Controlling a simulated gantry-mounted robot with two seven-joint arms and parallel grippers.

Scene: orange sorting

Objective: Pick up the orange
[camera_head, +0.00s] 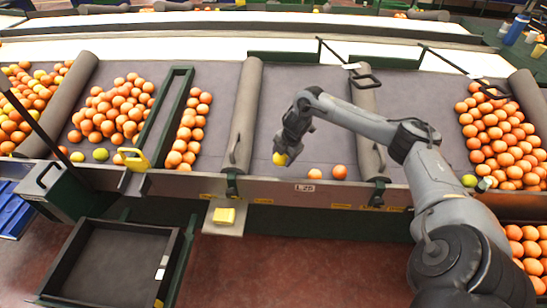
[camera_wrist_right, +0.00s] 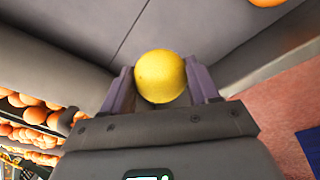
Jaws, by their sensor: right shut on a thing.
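My right gripper (camera_head: 281,150) is over the grey sorting surface in the middle of the head view. It is shut on a yellow fruit (camera_head: 280,159), which shows at its fingertips. In the right wrist view the yellow fruit (camera_wrist_right: 160,76) sits between the two fingers of the gripper (camera_wrist_right: 162,85). Whether it touches the surface below cannot be told. Two oranges lie on the same surface to the right of the gripper, one orange (camera_head: 314,174) and another orange (camera_head: 340,172), close to the front edge. My left gripper is not in view.
Grey padded rollers (camera_head: 246,110) divide the surface. A front rail (camera_head: 280,190) borders the surface. An empty dark tray (camera_head: 112,268) stands at the lower left.

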